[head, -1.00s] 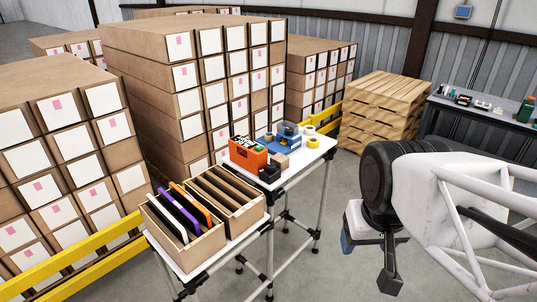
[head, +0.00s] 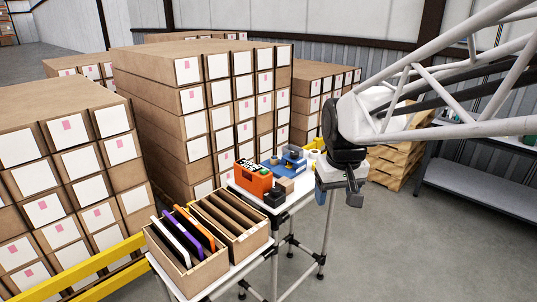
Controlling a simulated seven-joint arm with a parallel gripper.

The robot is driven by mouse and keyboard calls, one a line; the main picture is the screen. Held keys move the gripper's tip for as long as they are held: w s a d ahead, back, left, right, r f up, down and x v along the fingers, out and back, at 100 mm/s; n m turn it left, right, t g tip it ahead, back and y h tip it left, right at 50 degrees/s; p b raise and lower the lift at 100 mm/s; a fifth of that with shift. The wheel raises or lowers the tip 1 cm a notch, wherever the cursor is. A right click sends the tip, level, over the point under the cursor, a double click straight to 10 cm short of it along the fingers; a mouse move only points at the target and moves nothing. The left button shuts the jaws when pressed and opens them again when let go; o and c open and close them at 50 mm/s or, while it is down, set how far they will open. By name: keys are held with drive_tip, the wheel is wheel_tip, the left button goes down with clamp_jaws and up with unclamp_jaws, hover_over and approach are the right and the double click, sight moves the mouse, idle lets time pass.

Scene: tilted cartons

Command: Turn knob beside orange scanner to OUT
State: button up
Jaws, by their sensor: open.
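An orange box-shaped thing (head: 252,182) with black and green items at its top stands on the white table (head: 236,272). I cannot tell whether it is the scanner. A blue object (head: 291,166) with a dark-grey upper part sits behind it to the right. A small black item (head: 274,197) is at its front right corner. No knob or OUT marking can be made out at this size. My gripper (head: 355,198) is open and empty, pointing down to the right of the table, apart from these objects.
A wooden tray (head: 198,272) with white, purple and orange panels and a slotted wooden tray (head: 246,244) fill the table's near end. A small brown block (head: 285,186) lies by the blue object. Stacked cartons (head: 195,110) and a yellow rail (head: 95,275) stand behind and left.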

drive_tip(key=w+a+f+n+g, duration=0.1)
drive_tip(key=w+a+f, duration=0.1)
drive_tip(key=w, duration=0.7)
drive_tip(key=w+a+f+n, duration=0.1)
drive_tip(key=w+a+f, duration=0.15)
drive_tip(key=w, duration=0.65)
drive_tip(key=n, duration=0.2)
approach(276, 189)
drive_tip(key=shift+s+d+f+g, duration=0.1)
drive_tip(key=shift+d+f+g, duration=0.15)
drive_tip(key=shift+f+g, duration=0.15)
drive_tip(key=shift+w+a+f, duration=0.25)
drive_tip(key=shift+w+f, duration=0.15)
drive_tip(key=shift+w, duration=0.05)
drive_tip(key=shift+f, duration=3.9)
drive_tip(key=shift+c, duration=0.2)
